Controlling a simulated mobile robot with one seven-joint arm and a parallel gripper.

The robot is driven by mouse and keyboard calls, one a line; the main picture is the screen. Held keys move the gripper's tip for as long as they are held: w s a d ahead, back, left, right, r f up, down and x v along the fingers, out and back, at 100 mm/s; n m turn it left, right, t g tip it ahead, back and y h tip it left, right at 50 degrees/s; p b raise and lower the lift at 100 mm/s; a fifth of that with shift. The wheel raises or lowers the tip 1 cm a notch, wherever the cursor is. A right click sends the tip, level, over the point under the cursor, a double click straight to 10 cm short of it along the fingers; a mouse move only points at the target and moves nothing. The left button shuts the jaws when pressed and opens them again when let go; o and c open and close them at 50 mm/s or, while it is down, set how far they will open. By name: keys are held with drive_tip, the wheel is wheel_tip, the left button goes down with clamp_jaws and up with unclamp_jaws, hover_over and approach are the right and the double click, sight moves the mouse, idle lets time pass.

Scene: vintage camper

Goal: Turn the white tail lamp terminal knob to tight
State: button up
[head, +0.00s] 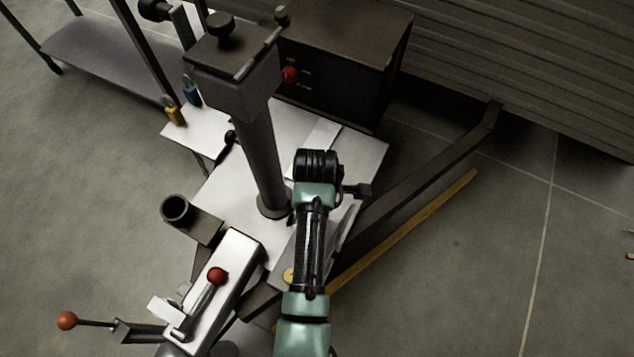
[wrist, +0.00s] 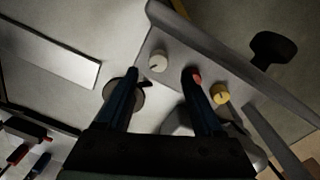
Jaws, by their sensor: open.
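The white knob (wrist: 158,62) sits on a grey panel in the wrist view, with a thin dark line on its face. My gripper (wrist: 161,76) is open and empty. Its two dark fingers point towards the panel, and the white knob shows between and slightly beyond the fingertips in the picture. I cannot tell the height gap, but no contact is visible. A red knob (wrist: 196,76) is partly hidden by the right finger. A yellow knob (wrist: 220,94) lies to the right of that finger. In the head view my arm hides the white knob.
A dark round part (wrist: 124,100) shows behind the left finger. In the head view a dark column (head: 262,165) rises left of my arm, and a red-knobbed lever (head: 216,276) stands at lower left. A dark box (head: 345,62) is behind. Open floor lies right.

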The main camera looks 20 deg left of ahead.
wheel_tip(320, 180, down, 6)
drive_tip(key=shift+w+r+b, duration=0.15)
drive_tip(key=shift+r+b, duration=0.1)
drive_tip(key=shift+b, duration=0.7)
clamp_jaws()
